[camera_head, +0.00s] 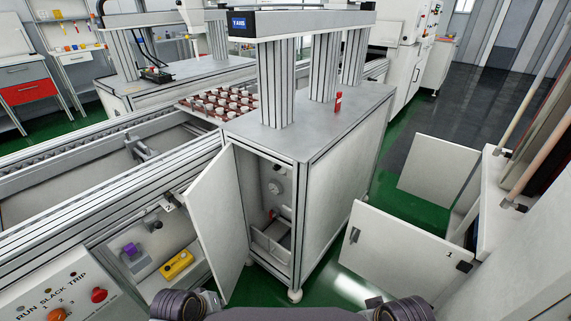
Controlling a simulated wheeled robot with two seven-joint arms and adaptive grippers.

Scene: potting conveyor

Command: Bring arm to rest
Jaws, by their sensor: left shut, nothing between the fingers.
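My left gripper (211,299) shows only as a small grey piece at the bottom edge, beside a dark rounded joint of my left arm. It is shut with nothing in it. It appears low in front of the open cabinet, apart from the door. The rest of it is hidden or out of frame. On the right, only a dark rounded part of my own arm shows at the bottom edge. I cannot make out my right gripper's fingers.
The grey cabinet (341,175) stands ahead, its white door (217,226) swung open. Another white door (399,254) stands open at right. A yellow device (177,264) lies in the left bay. A red tray (203,112) of pots sits on the conveyor. Green floor (331,290) is open between.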

